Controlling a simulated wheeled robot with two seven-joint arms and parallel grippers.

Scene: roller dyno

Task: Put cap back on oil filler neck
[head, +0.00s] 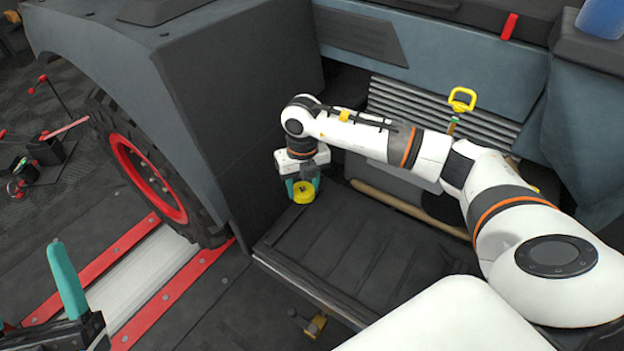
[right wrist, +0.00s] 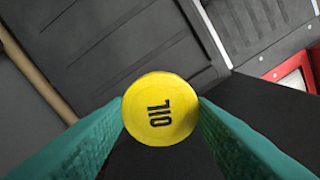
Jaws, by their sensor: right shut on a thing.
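My right gripper (head: 303,189) is shut on a yellow round cap (head: 303,193). In the right wrist view the cap (right wrist: 160,109) sits between the two teal fingers (right wrist: 160,115), its face marked OIL toward the camera. The gripper points down, with the cap above the dark ribbed step panel beside the tall dark housing. I cannot make out the oil filler neck in either view. My left gripper (head: 70,285) is partly in view at the bottom left; one teal finger shows clearly, so its opening cannot be judged.
A yellow ring handle (head: 462,99) stands by the grille (head: 400,98), behind my right arm. A wooden-coloured bar (head: 400,205) runs along the back of the step panel (head: 340,240). A large wheel (head: 150,175) with a red rim is at left, over the metal rollers.

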